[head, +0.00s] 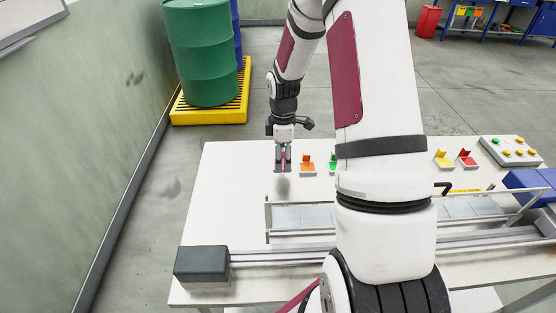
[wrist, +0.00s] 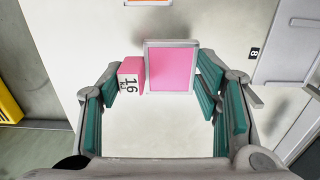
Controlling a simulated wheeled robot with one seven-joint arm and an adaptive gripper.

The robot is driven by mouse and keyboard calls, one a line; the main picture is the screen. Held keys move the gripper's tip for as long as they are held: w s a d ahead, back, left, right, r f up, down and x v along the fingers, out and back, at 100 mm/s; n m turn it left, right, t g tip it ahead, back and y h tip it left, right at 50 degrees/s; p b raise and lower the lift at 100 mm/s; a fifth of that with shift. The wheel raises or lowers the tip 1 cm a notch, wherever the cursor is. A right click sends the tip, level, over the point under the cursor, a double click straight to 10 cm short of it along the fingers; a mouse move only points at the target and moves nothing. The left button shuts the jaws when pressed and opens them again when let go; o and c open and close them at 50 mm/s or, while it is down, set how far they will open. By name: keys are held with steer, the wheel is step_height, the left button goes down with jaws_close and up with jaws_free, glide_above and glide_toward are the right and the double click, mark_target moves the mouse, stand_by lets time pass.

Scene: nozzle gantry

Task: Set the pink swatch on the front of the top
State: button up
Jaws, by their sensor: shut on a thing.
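The pink swatch (wrist: 172,68) is a pink square in a grey frame, with an upright pink tab (wrist: 130,78) marked 16 at its left. My gripper (wrist: 163,98) is shut on it, with teal finger pads on both sides. The exact contact is hard to see. In the head view my gripper (head: 283,162) holds the swatch, seen as a thin pink strip, over the left back part of the white table top (head: 225,190). A shadow lies on the top below it, so it appears raised.
An orange swatch (head: 307,166) and a green one (head: 333,163) stand right of my gripper; yellow and red ones (head: 467,158) stand farther right. A railed frame (head: 300,231) with grey plates crosses the top nearer me. The left part of the top is clear.

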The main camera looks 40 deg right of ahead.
steer(key=w, duration=0.2)
steer(key=shift+w+f, duration=0.2)
steer(key=shift+w, duration=0.1)
steer(key=shift+d+f, duration=0.1)
steer(key=shift+f, duration=1.6)
steer(key=shift+f, duration=0.15)
steer(key=o, duration=1.2)
